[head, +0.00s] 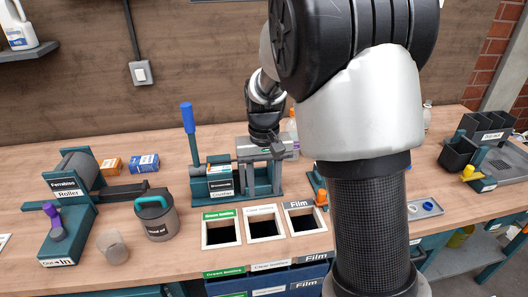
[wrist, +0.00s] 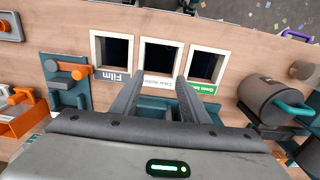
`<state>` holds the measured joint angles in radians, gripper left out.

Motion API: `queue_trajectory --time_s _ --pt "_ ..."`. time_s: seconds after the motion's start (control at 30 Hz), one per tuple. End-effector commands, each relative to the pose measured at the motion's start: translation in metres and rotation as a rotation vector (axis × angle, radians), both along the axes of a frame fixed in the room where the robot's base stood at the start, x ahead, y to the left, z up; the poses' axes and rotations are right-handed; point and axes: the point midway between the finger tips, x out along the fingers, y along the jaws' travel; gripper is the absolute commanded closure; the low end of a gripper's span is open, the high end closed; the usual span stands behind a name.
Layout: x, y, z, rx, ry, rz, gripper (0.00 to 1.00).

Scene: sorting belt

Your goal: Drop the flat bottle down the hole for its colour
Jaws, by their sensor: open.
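My gripper (head: 277,150) is over the crusher (head: 229,181) in the head view. In the wrist view my gripper (wrist: 160,95) has its two fingers apart, with nothing seen held between them. Three framed holes are in the bench front: green bottles (head: 205,233), clear bottles (head: 249,226) and film (head: 287,219). In the wrist view they lie beyond the fingertips: film (wrist: 95,50), clear bottles (wrist: 143,55) and green bottles (wrist: 190,65). I cannot make out a flat bottle; the gripper and arm hide part of the crusher.
A bottle with an orange top (head: 292,127) stands behind the crusher. The crusher's blue-handled lever (head: 188,120) stands upright. My arm blocks the bench's right-centre.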

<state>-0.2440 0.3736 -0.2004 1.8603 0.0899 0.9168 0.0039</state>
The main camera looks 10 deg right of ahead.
Motion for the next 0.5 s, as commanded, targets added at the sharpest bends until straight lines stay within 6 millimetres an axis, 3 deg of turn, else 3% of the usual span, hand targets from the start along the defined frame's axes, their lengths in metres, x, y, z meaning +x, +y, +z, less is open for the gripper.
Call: queue_trajectory --time_s 0.03,0.3,0.5 --pt "0.002 0.0 0.016 0.002 -0.006 0.0 0.59" --pt "0.001 0.0 0.083 0.001 -0.005 0.0 0.59" --pt "0.0 0.0 0.119 0.001 -0.002 -0.001 0.59"
